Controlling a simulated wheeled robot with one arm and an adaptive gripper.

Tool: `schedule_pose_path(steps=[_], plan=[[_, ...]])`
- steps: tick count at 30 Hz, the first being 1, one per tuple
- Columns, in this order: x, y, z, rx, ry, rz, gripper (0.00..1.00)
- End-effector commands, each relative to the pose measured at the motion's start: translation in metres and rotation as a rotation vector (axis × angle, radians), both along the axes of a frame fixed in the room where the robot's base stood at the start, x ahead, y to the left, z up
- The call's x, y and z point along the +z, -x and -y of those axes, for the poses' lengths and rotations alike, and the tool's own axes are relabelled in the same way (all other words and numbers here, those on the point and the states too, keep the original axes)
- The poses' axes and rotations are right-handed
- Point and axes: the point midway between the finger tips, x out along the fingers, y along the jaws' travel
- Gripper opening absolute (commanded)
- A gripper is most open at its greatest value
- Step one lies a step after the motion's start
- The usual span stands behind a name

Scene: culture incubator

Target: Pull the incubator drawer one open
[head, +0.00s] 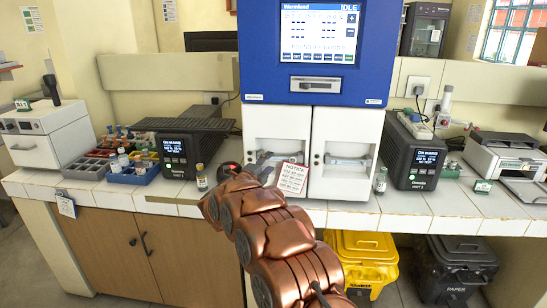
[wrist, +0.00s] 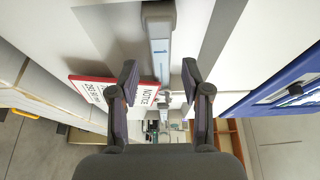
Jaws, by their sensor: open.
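The incubator (head: 300,75) is a tall blue unit with a lit screen and two white fronts side by side below it. The left front (head: 265,128) appears closed; my gripper (head: 262,163) is at its handle and partly hides it. In the wrist view, a grey bar handle (wrist: 159,14) with a pale blue label runs up the picture in line with the gap between my fingers. My gripper (wrist: 160,68) is open, one finger to each side of that line. I cannot tell whether either finger touches the handle.
A red-edged notice sign (head: 292,179) stands close beside my gripper; it shows at the left in the wrist view (wrist: 92,92). The right front (head: 345,150) has its own handle. Small vials (head: 201,178) and dark heater units (head: 412,152) flank the incubator on the tiled bench.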

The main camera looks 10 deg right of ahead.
Motion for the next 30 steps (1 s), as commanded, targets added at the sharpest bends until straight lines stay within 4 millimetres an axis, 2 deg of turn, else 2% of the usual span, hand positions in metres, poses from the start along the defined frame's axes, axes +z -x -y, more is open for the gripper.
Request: schedule_pose_path(steps=[3,10,23,30], plan=[[0.002,-0.012,0.012,-0.001,0.0,0.0,0.48],[0.001,-0.028,0.024,-0.001,0.001,0.001,0.48],[0.0,-0.032,0.028,0.002,0.0,0.0,0.48],[0.0,-0.032,0.028,0.002,0.0,0.0,0.23]])
